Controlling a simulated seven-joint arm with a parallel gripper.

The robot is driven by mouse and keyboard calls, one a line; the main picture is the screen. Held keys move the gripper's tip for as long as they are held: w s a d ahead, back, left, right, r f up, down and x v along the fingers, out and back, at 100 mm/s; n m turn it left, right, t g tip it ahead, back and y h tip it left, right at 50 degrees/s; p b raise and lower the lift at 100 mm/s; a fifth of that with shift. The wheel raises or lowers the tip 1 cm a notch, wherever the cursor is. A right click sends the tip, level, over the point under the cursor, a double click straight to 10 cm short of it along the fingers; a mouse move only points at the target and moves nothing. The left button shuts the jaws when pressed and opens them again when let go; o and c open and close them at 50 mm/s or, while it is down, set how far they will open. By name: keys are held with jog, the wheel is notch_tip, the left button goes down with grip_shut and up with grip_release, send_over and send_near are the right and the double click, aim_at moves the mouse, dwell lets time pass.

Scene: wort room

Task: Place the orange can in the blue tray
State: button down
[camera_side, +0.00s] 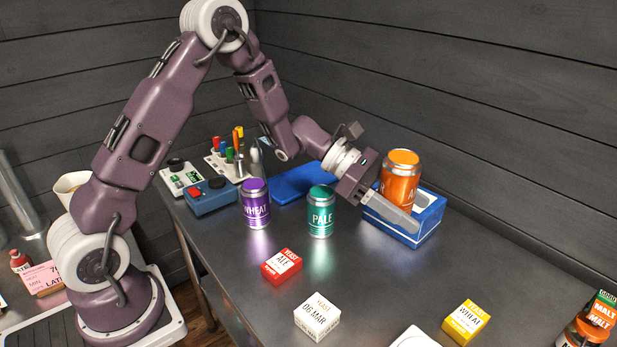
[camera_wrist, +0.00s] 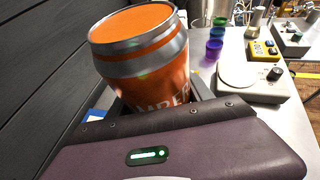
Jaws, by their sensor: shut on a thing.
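The orange can (camera_side: 402,176), with a silver rim, is held in my gripper (camera_side: 392,208), whose fingers are shut around its lower part. The can leans slightly in the side view. It is at the blue-and-white open box (camera_side: 416,236); its base is hidden by a finger and the box wall, so I cannot tell whether it touches the box. A flat blue tray (camera_side: 296,184) lies on the table behind the purple and green cans, apart from my gripper. In the wrist view the orange can (camera_wrist: 142,60) fills the upper middle, with part of its lettering showing.
A purple can (camera_side: 256,204) and a green can (camera_side: 320,212) stand left of my gripper. Red (camera_side: 281,266), white (camera_side: 317,316) and yellow (camera_side: 466,322) small boxes lie nearer the front. A blue device (camera_side: 211,197) sits at the left table edge. The middle right is clear.

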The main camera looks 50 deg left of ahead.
jog(key=w+a+n+t+y, duration=0.2)
jog(key=w+a+n+t, duration=0.2)
jog(key=w+a, duration=0.5)
jog(key=n+t+y, duration=0.4)
jog(key=n+y, duration=0.4)
send_over(316, 176)
notch_tip(316, 176, down, 14)
jog(key=shift+s+f, duration=0.1)
jog(key=shift+f, duration=0.25)
jog(key=shift+f, duration=0.1)
jog(key=c, duration=0.7)
grip_release()
